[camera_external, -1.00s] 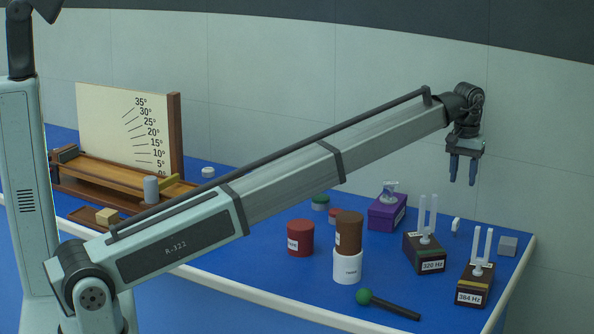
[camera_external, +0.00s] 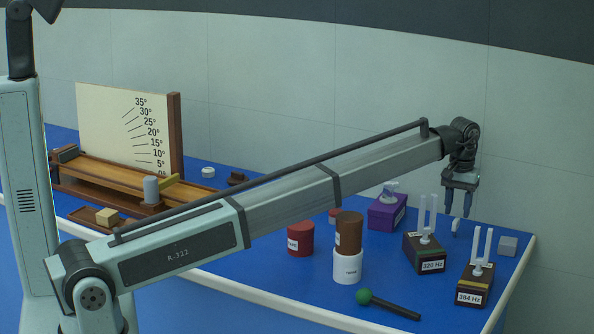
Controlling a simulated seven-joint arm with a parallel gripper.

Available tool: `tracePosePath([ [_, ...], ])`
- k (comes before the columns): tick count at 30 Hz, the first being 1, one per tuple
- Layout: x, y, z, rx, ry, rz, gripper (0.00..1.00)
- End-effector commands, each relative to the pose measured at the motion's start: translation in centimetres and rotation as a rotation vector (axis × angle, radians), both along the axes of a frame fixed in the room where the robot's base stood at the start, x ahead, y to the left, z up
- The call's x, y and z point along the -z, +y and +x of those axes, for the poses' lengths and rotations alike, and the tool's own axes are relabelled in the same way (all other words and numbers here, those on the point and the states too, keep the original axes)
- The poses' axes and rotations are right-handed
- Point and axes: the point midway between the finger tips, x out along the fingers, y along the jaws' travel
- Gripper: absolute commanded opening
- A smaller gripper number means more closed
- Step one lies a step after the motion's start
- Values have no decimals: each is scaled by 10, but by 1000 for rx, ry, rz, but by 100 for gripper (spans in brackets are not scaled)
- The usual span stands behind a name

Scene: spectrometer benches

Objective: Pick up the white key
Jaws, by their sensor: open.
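A small white object that looks like the white key (camera_external: 455,228) stands upright on the blue table, at the right, behind and between the two tuning fork boxes. Its exact shape is too small to make out. My gripper (camera_external: 458,210) points straight down with its two fingers apart, and nothing shows between them. In the picture its fingertips are just above the white key. I cannot tell from this one view how far they are from it in depth.
The 320 Hz tuning fork box (camera_external: 424,252) is left of the key and the 384 Hz one (camera_external: 474,284) is in front, both with tall prongs. A grey block (camera_external: 508,246) is to the right. A purple box (camera_external: 388,213) stands behind left. A green-headed mallet (camera_external: 388,304) lies in front.

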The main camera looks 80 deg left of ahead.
Motion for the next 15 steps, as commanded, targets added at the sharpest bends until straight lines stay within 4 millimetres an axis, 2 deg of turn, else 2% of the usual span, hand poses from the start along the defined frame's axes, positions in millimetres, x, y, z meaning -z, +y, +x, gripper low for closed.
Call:
tracePosePath([
  [9,40,-1,-1,0,1,0,44],
  [15,43,-1,-1,0,0,0,44],
])
